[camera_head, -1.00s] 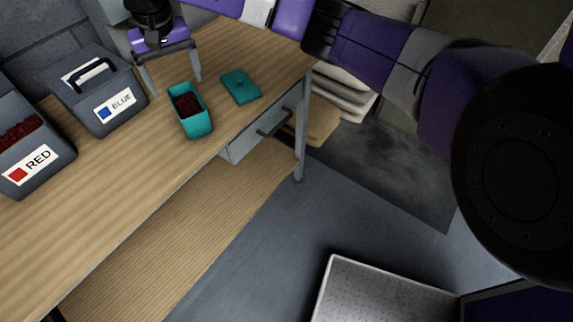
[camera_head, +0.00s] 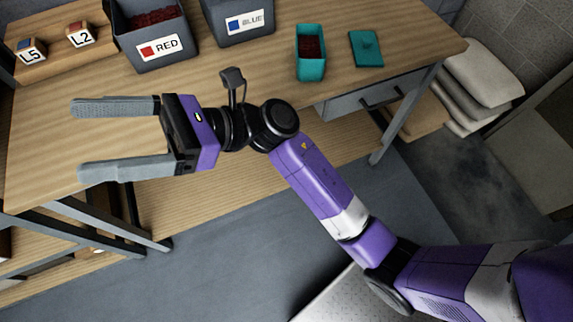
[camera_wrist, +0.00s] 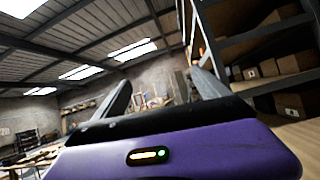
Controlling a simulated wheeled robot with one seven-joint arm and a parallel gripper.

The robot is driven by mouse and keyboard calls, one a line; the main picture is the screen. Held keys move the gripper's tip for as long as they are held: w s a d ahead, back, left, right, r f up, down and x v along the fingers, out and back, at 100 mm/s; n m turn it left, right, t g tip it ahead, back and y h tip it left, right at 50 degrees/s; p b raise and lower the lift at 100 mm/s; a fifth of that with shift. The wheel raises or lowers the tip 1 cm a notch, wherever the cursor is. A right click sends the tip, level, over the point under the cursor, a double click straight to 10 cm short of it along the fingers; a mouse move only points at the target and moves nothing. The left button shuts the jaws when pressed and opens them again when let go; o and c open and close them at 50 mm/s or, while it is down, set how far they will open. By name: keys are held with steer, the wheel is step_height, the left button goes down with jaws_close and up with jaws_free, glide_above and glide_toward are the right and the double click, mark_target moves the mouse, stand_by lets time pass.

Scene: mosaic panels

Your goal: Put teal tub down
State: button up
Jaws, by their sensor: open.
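The teal tub (camera_head: 311,67) stands upright on the wooden table, near the drawer side, with dark red pieces inside. Its teal lid (camera_head: 366,49) lies flat on the table just to its right. My gripper (camera_head: 80,139) is open and empty, far to the left of the tub, its two grey fingers pointing left over the table's front part. In the wrist view the fingers (camera_wrist: 160,95) are apart with nothing between them; that view faces the room, and the tub is not in it.
A grey bin labelled RED (camera_head: 154,48) and a grey bin labelled BLUE (camera_head: 240,25) stand at the table's back. Blocks marked L5 (camera_head: 31,50) and L2 (camera_head: 80,34) are at the far left. The wooden tabletop (camera_head: 50,140) is bare around my gripper.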

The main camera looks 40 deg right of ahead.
steer(key=s+d+f+n+t+h, duration=0.4)
steer(key=s+d+f+n+h, duration=0.6)
steer(key=s, duration=0.3)
steer(key=s+d+f+n+t+h, duration=0.5)
steer(key=s+d+f+n+h, duration=0.5)
steer(key=s+d+n+h, duration=0.1)
steer(key=s+d+h, duration=0.1)
steer(key=s+h, duration=0.1)
steer(key=shift+s+n+h, duration=0.2)
steer(key=shift+n+h, duration=0.1)
steer(key=shift+n, duration=0.1)
steer(key=shift+o, duration=0.4)
steer(key=shift+d+r, duration=0.1)
